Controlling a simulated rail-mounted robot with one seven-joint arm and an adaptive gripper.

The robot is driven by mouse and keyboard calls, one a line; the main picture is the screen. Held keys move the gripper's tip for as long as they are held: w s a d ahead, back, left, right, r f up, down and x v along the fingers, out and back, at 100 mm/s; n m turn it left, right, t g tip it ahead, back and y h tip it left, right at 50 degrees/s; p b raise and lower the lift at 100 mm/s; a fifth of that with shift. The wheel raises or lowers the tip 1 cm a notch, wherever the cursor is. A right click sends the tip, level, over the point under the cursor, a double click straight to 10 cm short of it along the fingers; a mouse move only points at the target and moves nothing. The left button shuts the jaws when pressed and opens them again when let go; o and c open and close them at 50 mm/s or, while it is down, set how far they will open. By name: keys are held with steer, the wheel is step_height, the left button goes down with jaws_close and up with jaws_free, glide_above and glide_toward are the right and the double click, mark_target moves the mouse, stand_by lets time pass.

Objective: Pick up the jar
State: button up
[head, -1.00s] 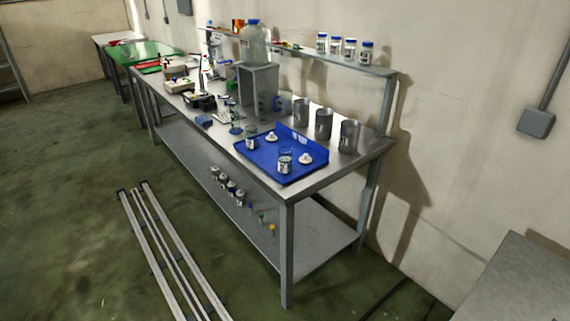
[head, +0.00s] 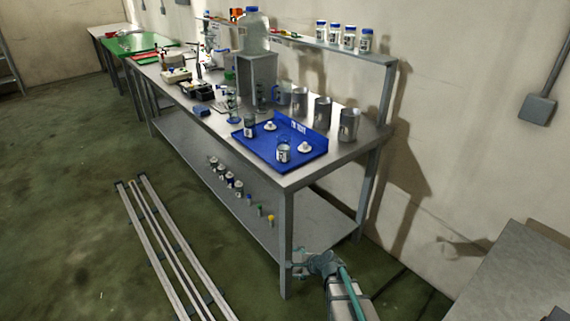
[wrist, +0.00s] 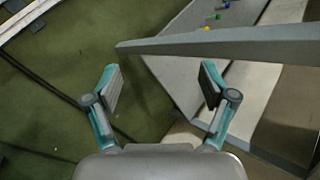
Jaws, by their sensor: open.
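Several things look like jars, and I cannot tell which one the task means. On the blue tray (head: 264,152) stand a front glass jar with a label (head: 283,152) and a rear one (head: 249,129), with white lid-like pieces (head: 305,147) beside them. Several blue-capped jars (head: 349,38) stand on the raised shelf. Several small dark-topped jars (head: 230,180) stand on the lower shelf. My gripper (head: 299,262) is low by the bench's near leg, away from all of these. In the wrist view my gripper (wrist: 160,68) is open, with nothing between its fingers.
The steel bench (head: 320,174) has its near corner and leg close to my gripper. Metal cups (head: 322,112) stand behind the tray. A large bottle (head: 254,32) stands on a grey box. Floor rails (head: 160,240) lie at the left. A grey surface (head: 515,270) is at bottom right.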

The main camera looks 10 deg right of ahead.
steer(key=w+d+r+m+t+h, duration=0.25)
steer(key=w+d+r+m, duration=0.3)
steer(key=r, duration=0.35)
steer(key=w+d+r+m+t+h+b, duration=0.1)
steer(key=w+d+r+m+t, duration=0.35)
steer(key=r, duration=0.55)
steer(key=w+d+r+m+t+h, duration=0.1)
steer(key=w+d+r+m+t, duration=0.1)
steer(key=w+d+r+m, duration=0.55)
steer(key=t+y+b, duration=0.1)
steer(key=y+b, duration=0.2)
steer(key=b, duration=0.3)
glide_toward(286, 152)
steer(key=shift+w+a+f+n, duration=0.1)
steer(key=shift+w+n, duration=0.1)
steer(key=shift+w, duration=0.25)
steer(key=shift+w+a+n, duration=0.1)
steer(key=shift+w+n, duration=0.05)
steer(key=shift+w, duration=0.3)
steer(key=w, duration=0.3)
steer(key=w+a, duration=0.1)
steer(key=w, duration=0.2)
steer(key=w+p, duration=0.1)
steer(key=w, duration=0.3)
steer(key=shift+w+a, duration=0.15)
steer(key=shift+a, duration=0.2)
steer(key=c, duration=1.4)
